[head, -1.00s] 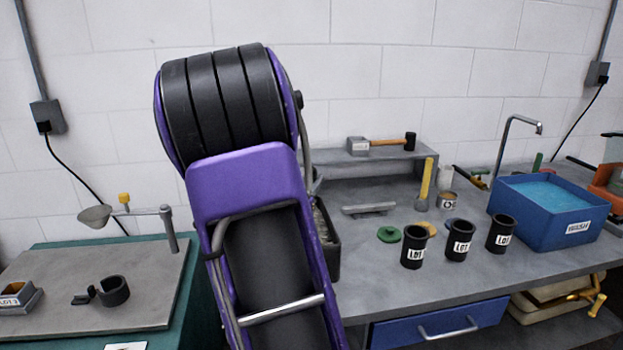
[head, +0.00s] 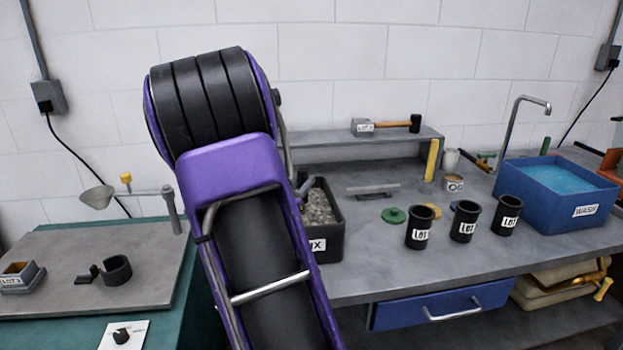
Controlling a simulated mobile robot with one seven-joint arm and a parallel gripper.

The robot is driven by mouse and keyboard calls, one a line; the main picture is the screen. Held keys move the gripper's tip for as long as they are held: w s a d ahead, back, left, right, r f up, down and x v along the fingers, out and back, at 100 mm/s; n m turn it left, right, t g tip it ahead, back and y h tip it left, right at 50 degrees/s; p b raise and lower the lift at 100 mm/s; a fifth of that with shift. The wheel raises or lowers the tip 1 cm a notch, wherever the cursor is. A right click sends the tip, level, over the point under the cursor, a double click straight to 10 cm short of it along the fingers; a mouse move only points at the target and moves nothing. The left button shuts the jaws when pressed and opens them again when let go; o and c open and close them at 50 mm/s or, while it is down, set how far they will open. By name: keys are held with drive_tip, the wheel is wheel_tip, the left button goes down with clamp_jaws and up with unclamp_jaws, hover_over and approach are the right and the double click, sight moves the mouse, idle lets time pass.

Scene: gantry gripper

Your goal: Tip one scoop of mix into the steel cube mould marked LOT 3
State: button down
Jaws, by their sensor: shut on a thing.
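A small square grey mould (head: 22,283) with a brownish inside sits on the grey plate at the left edge, cut by the frame; its white label seems to read LOT 3. A black tub (head: 330,240) of grey, lumpy mix (head: 319,207) stands on the bench just right of my purple arm. Its label ends in X, and my arm hides its left part. My gripper is not in view, and I see no scoop; my arm covers the middle of the picture.
Black cups (head: 419,228) with LOT labels stand on the bench. A blue wash basin (head: 540,215) is at right. The bench front near the cups is clear.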

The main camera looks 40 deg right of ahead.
wheel_tip(320, 180, up, 16)
drive_tip(key=p, duration=0.5)
drive_tip(key=shift+a+f, duration=0.15)
drive_tip(key=shift+f, duration=0.05)
idle(1.1)
drive_tip(key=shift+w, duration=0.1)
idle(0.4)
